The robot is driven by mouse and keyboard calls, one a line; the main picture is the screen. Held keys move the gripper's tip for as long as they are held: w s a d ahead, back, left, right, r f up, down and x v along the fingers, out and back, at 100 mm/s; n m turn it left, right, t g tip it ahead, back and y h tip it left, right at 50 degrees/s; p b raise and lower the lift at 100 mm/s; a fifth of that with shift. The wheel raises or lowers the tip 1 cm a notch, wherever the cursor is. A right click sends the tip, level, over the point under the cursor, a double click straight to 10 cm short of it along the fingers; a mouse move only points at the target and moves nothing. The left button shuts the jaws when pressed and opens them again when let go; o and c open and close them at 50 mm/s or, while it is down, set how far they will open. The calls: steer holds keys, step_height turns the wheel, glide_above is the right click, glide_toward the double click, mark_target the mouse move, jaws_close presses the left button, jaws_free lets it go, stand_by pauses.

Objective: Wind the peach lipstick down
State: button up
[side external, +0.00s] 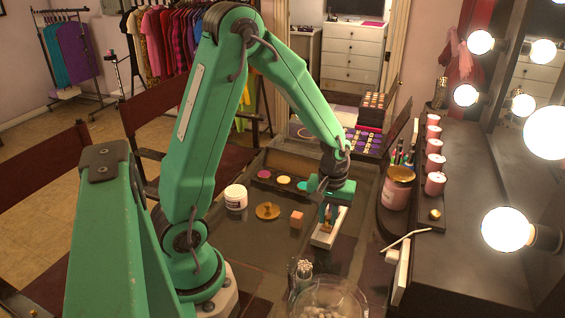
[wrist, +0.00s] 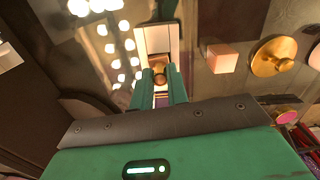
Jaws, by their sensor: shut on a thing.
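My gripper (side external: 327,220) points down over a pale, white-sided block (side external: 323,238) on the table.
A gold knobbed lid (side external: 267,211) and a white jar (side external: 236,198) stand left of the cube. A glass bowl (side external: 328,299) and a cup of white sticks (side external: 301,271) are in front. Pink candles (side external: 434,162) and lit bulbs (side external: 506,229) line the right.

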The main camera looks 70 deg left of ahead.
steer(key=o, duration=0.7)
steer(key=shift+m, duration=2.4)
steer(key=shift+m, duration=0.3)
steer(key=shift+m, duration=2.2)
steer(key=shift+c, duration=0.3)
